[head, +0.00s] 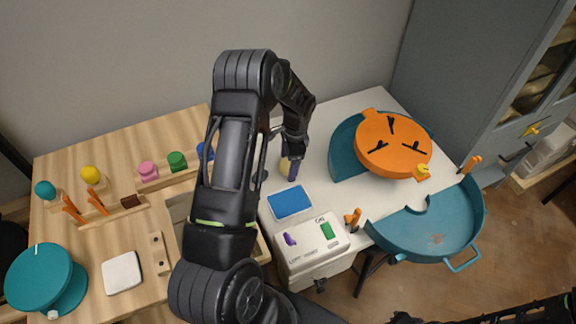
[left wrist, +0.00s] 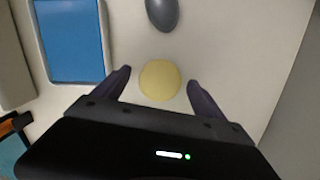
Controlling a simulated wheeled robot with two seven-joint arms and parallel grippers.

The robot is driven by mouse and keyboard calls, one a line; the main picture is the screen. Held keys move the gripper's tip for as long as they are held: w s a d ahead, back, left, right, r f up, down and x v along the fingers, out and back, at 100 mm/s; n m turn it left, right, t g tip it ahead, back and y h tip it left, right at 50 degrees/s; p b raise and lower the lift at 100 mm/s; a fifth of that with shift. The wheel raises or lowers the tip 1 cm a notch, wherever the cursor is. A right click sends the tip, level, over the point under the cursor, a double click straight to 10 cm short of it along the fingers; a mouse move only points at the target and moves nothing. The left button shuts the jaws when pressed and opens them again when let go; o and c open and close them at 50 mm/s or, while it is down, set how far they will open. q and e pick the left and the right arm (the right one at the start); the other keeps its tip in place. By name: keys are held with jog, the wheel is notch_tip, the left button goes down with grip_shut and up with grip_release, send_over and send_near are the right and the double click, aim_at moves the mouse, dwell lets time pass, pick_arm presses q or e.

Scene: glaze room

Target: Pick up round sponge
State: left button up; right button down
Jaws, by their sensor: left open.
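The round sponge (left wrist: 159,80) is a pale yellow disc lying on the white tabletop. In the left wrist view it sits between the spread fingers of my left gripper (left wrist: 160,84), with a gap on each side. In the head view the sponge (head: 284,167) is partly hidden by my left gripper (head: 288,170), which points down at it from above. The left gripper is open and holds nothing. My right gripper cannot be made out; only dark parts of mine show at the lower right of the head view.
A blue pad in a pale tray (left wrist: 71,40) lies close to the sponge, and a dark grey rounded object (left wrist: 162,14) lies on its other side. An orange round device (head: 390,145) and a teal basin (head: 440,222) stand right. A wooden table (head: 75,145) with coloured knobs stands left.

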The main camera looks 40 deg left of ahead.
pick_arm(q)
jog(key=shift+c, duration=0.2)
jog(key=c, duration=1.4)
